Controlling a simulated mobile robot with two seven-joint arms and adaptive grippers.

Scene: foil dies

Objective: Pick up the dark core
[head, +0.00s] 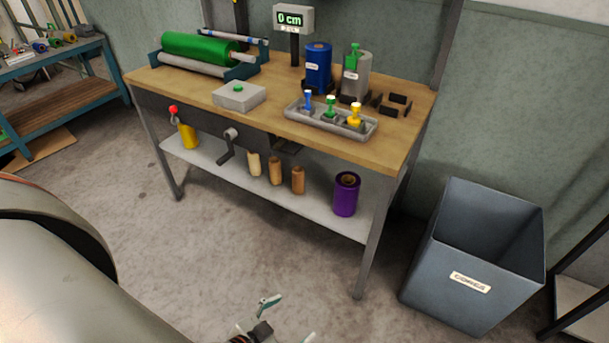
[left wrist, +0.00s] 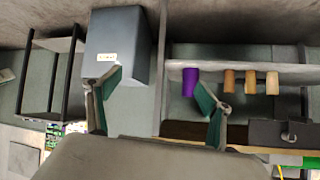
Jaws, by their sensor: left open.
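Three paper cores stand upright in a row on the pale lower shelf under the bench. The left one is pale cream, and the middle core (head: 275,170) and the right core (head: 298,180) are browner. The right one looks a little the darkest, but the difference is small. In the left wrist view the cores appear upside down, the brown core (left wrist: 229,81) being nearest the purple roll. My left gripper (head: 287,321) is open and empty, low in front of the bench and well apart from the cores. It also shows in the left wrist view (left wrist: 160,95). My right gripper is out of view.
A purple roll (head: 346,194) stands on the shelf (head: 227,166) right of the cores. A crank handle (head: 229,146) hangs left of them. The wooden bench top (head: 200,92) overhangs the shelf. A grey bin (head: 470,250) stands right. The floor in front is clear.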

